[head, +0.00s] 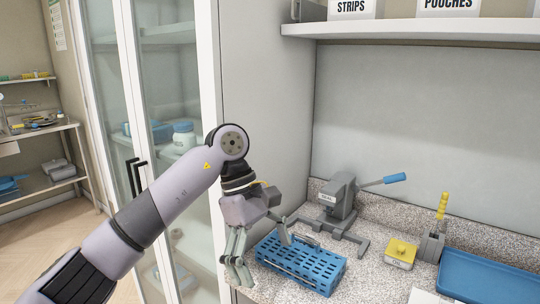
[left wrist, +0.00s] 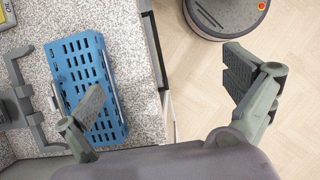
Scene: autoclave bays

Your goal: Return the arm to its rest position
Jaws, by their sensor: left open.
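My left arm comes in from the left in the head view. Its gripper (head: 258,252) hangs fingers down at the left edge of the counter, over and beside the blue rack. In the left wrist view the gripper (left wrist: 165,90) has its fingers wide apart with nothing between them. One finger overlaps the blue rack (left wrist: 85,62) in the picture and the other shows over the floor. I cannot tell whether a finger touches the rack. The rack also shows in the head view (head: 318,270), lying on the counter. My right gripper is not in view.
A grey press with a blue handle (head: 342,195) stands behind the rack. A yellow block (head: 400,250), a yellow-handled tool (head: 435,235) and a blue tray (head: 490,280) are to the right. A glass-door cabinet (head: 150,80) stands left of the counter. A shelf (head: 430,30) hangs above.

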